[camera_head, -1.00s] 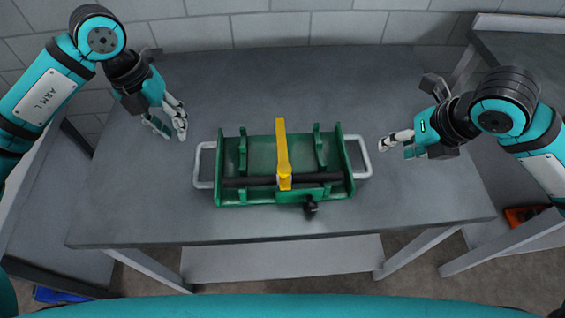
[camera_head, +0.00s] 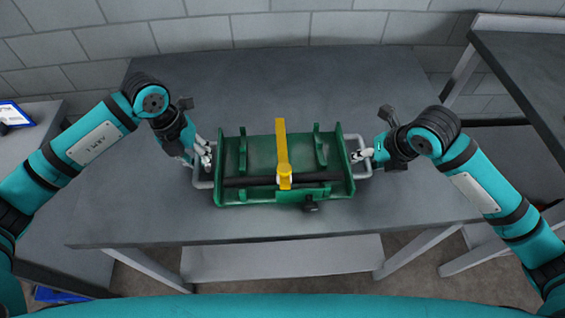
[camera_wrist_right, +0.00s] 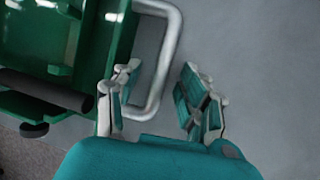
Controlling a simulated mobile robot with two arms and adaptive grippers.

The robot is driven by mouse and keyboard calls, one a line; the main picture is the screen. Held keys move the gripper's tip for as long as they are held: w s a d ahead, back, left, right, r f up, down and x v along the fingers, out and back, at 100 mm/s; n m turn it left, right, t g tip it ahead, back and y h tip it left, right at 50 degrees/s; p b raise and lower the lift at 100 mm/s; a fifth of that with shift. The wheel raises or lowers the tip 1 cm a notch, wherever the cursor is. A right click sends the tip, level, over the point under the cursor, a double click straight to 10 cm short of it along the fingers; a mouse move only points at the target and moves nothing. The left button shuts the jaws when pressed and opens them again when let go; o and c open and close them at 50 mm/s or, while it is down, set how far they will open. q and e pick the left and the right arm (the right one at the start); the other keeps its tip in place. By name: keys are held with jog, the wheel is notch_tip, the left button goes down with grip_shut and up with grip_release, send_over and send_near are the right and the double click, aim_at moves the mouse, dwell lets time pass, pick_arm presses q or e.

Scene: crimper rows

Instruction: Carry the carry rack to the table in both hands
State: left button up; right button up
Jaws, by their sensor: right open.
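The carry rack (camera_head: 260,152) is a green tray with a yellow bar (camera_head: 281,145), a dark rod across it and a pale looped handle at each end. It rests level on the grey table (camera_head: 320,90). My left gripper (camera_head: 206,154) is at the left handle (camera_head: 196,178); its fingers overlap the handle's far part, and their gap is too small to judge. My right gripper (camera_head: 362,155) is at the right handle (camera_head: 367,170). In the right wrist view the open fingers (camera_wrist_right: 160,70) stand on either side of the handle bar (camera_wrist_right: 164,68), with a gap on the outer side.
Another dark table (camera_head: 530,60) stands at the right. A grey surface at the left bears a blue-edged item (camera_head: 14,114). A tiled wall (camera_head: 250,30) closes the back. The table is clear behind and beside the rack.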

pick_arm(q)
jog(key=c, duration=0.4)
pick_arm(e)
jog(key=c, duration=0.4)
pick_arm(q)
grip_shut()
pick_arm(e)
grip_shut()
